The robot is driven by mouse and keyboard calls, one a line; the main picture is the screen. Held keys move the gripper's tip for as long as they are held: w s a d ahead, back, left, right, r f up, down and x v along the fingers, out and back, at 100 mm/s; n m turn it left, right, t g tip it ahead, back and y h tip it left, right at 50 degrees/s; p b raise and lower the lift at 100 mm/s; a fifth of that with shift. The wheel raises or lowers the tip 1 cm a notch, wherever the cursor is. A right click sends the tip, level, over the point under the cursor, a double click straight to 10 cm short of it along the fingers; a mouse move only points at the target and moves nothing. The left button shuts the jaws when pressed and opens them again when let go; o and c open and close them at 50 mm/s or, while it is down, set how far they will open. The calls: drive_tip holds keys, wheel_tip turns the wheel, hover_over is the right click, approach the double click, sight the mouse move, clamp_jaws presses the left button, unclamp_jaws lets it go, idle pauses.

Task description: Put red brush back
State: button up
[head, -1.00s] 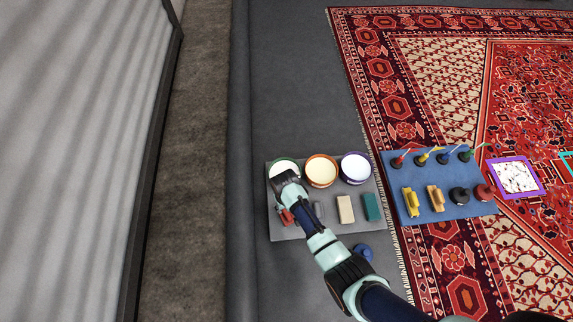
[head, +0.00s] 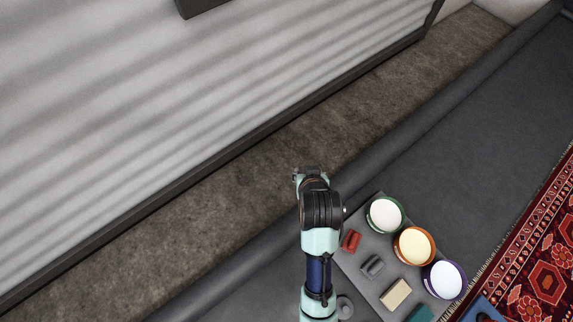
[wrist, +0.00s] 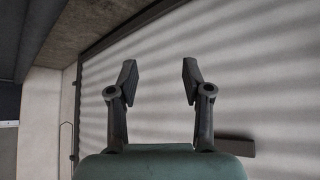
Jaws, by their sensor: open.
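The red brush (head: 351,241) lies on the grey tray (head: 392,264) in the head view, near the tray's left side, below the green-rimmed bowl. It stands just right of my arm. My gripper (head: 309,172) is out beyond the tray, over the brown floor strip, apart from the brush. In the wrist view my gripper (wrist: 160,78) is open, with nothing between its two fingers. The wrist view faces the pale wall and does not show the brush.
Green-rimmed (head: 385,214), orange-rimmed (head: 413,245) and purple-rimmed (head: 444,280) bowls line the tray. A grey brush (head: 372,265) and a cream block (head: 396,293) lie beside them. A patterned rug (head: 548,270) is at right. The pale wall (head: 180,100) stands at left.

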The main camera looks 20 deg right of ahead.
drive_tip(key=s+a+r+n+t+y, duration=0.2)
drive_tip(key=a+r+t, duration=0.3)
drive_tip(key=a+r, duration=1)
wheel_tip(320, 180, up, 2)
drive_tip(key=shift+s+a+r+n+y, duration=0.15)
drive_tip(key=shift+s+a+n+y, duration=0.2)
drive_tip(key=shift+n, duration=0.55)
drive_tip(key=shift+d, duration=0.1)
drive_tip(key=shift+d, duration=0.1)
